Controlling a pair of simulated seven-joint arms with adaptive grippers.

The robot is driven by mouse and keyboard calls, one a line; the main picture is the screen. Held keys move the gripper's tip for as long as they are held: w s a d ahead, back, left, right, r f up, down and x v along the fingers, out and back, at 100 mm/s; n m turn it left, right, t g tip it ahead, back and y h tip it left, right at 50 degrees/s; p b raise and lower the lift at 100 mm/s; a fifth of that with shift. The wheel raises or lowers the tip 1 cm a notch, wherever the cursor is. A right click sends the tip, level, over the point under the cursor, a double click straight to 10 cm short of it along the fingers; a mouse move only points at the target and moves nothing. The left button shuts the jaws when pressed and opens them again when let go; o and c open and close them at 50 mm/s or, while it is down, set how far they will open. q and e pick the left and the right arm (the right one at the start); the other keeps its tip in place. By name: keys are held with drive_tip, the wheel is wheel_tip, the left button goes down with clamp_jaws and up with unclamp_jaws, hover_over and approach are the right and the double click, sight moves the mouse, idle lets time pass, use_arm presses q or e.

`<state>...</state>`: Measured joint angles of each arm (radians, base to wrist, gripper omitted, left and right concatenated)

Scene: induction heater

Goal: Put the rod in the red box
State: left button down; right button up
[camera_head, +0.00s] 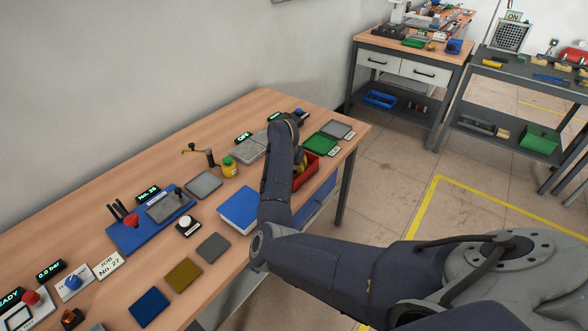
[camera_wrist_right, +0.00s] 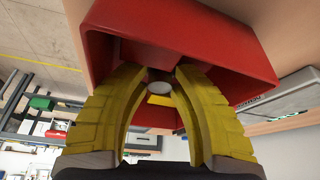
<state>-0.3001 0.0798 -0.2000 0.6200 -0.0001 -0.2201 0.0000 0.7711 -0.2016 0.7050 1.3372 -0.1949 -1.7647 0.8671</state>
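The red box (camera_wrist_right: 195,40) fills the upper part of the right wrist view, its open side towards the camera. In the head view the red box (camera_head: 310,172) stands at the table's right front edge, partly covered by my right arm. My right gripper (camera_wrist_right: 160,72) has its yellow fingers pointing into the box opening. The pale round end of the rod (camera_wrist_right: 159,88) shows between the fingers, which appear closed around it; the rest of the rod is hidden. In the head view my right gripper (camera_head: 299,163) is mostly hidden behind the arm. My left gripper is out of view.
Small fixtures and coloured pads cover the table's left part. Another workbench (camera_head: 412,69) stands farther back, with open floor between.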

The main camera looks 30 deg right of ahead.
drive_tip(key=shift+r, duration=0.15)
drive_tip(key=shift+v, duration=3.8)
